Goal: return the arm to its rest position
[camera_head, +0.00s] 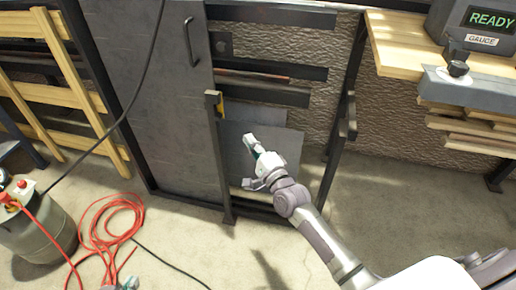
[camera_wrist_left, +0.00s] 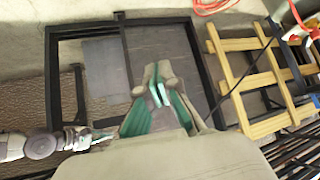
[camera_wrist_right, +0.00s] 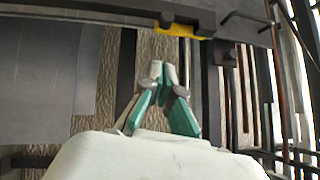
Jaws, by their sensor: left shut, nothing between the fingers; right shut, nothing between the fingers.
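My right gripper (camera_head: 251,144) reaches in from the lower right, in front of the open part of a dark metal rack (camera_head: 229,195). In the right wrist view its teal-lined fingers (camera_wrist_right: 163,75) are together with nothing between them. My left gripper (camera_head: 128,284) only just shows at the bottom edge of the head view. In the left wrist view its fingers (camera_wrist_left: 157,82) are together and empty, with the rack and floor beyond. Neither gripper visibly touches anything.
The rack has a grey door panel (camera_head: 165,110) with a yellow catch (camera_head: 220,104) on its edge. A red hose (camera_head: 108,228) and a grey tank (camera_head: 38,228) are at the left. A wooden bench (camera_head: 395,50) bears a gauge reading READY (camera_head: 488,18).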

